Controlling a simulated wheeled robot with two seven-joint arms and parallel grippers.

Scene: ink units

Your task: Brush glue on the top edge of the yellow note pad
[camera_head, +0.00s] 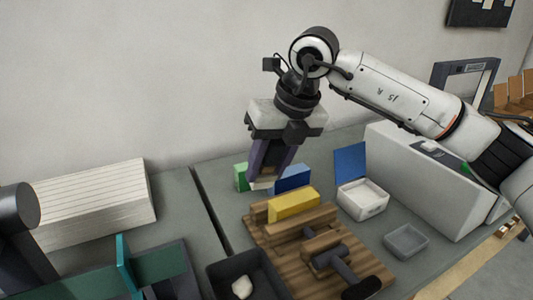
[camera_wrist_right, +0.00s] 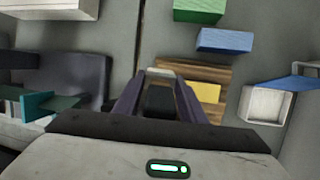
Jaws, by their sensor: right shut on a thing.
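The yellow note pad (camera_head: 293,207) sits on the wooden board (camera_head: 262,243), beside wooden bars; it also shows in the right wrist view (camera_wrist_right: 206,91). My right gripper (camera_head: 265,178) is above the table, to the left of and higher than the pad, apart from it. It points down and is shut on a dark thing with a pale end, likely the glue brush (camera_wrist_right: 160,98). The fingers hide much of it, and I cannot tell whether the end carries glue. My left gripper does not show.
A blue pad (camera_head: 293,178) and a green pad (camera_head: 240,177) stand behind the board. A white box with a raised blue lid (camera_head: 362,203), a grey tray (camera_head: 406,242) and a white machine (camera_head: 425,170) are right. A black tray (camera_head: 270,272) is in front; a paper stack (camera_head: 95,205) is left.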

